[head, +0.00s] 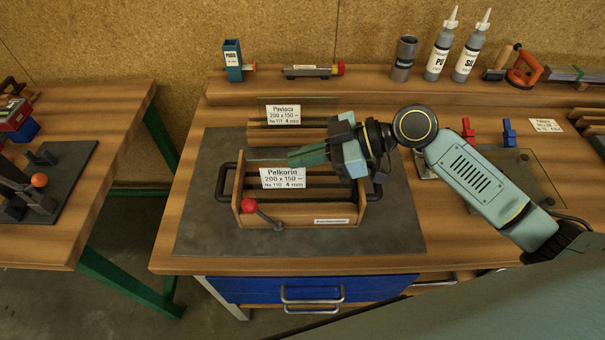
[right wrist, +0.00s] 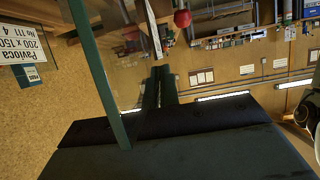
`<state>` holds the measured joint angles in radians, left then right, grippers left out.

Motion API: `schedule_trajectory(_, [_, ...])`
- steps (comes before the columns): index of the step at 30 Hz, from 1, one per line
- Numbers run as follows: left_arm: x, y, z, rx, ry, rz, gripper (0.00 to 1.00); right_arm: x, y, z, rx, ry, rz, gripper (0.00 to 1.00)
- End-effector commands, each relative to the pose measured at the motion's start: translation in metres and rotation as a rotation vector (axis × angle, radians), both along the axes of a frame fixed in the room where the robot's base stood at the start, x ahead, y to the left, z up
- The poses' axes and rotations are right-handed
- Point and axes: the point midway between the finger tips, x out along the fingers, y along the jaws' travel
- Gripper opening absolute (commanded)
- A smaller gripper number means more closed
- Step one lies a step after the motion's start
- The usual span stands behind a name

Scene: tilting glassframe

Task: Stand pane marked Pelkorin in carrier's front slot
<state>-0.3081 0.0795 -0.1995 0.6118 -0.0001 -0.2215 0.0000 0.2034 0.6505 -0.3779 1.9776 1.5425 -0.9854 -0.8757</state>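The Pelkorin pane is clear glass with a white label (head: 283,178); it stands upright over the wooden carrier (head: 250,219), label towards me. I cannot tell which slot its lower edge meets or whether it is seated. My right gripper (head: 303,156) comes in from the right at the pane's top edge, fingers close together and seemingly shut on it. In the right wrist view the fingers (right wrist: 158,88) show with a narrow gap, and a green glass edge (right wrist: 98,75) runs beside them. My left gripper is not in view.
The Pavioca pane (head: 283,114) stands in a wooden rack behind the carrier. A red-knobbed lever (head: 249,205) is at the carrier's front left. A grey mat (head: 205,215) lies beneath, clear to the left. Bottles (head: 440,52) stand on the back shelf.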

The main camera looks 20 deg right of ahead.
Motion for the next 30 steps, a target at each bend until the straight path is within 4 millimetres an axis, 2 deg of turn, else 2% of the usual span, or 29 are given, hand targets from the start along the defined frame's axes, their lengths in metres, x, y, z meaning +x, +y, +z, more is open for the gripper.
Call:
schedule_trajectory(4, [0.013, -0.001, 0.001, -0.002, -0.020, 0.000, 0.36, 0.000, 0.000, -0.014, 0.003, 0.001, -0.001, 0.00])
schedule_trajectory(9, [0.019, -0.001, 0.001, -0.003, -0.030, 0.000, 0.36, 0.000, 0.001, -0.037, 0.004, -0.001, -0.001, 0.00])
schedule_trajectory(17, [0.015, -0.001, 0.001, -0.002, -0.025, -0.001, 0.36, 0.000, 0.000, -0.041, 0.001, -0.003, 0.000, 0.00])
schedule_trajectory(18, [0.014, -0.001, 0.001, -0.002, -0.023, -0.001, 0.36, 0.000, 0.000, -0.042, 0.000, -0.001, 0.000, 0.09])
schedule_trajectory(22, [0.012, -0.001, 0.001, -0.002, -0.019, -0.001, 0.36, 0.000, 0.000, -0.042, 0.000, -0.001, 0.000, 0.25])
schedule_trajectory(30, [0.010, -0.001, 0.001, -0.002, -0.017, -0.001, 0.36, 0.000, 0.000, -0.042, 0.000, -0.001, 0.000, 0.25])
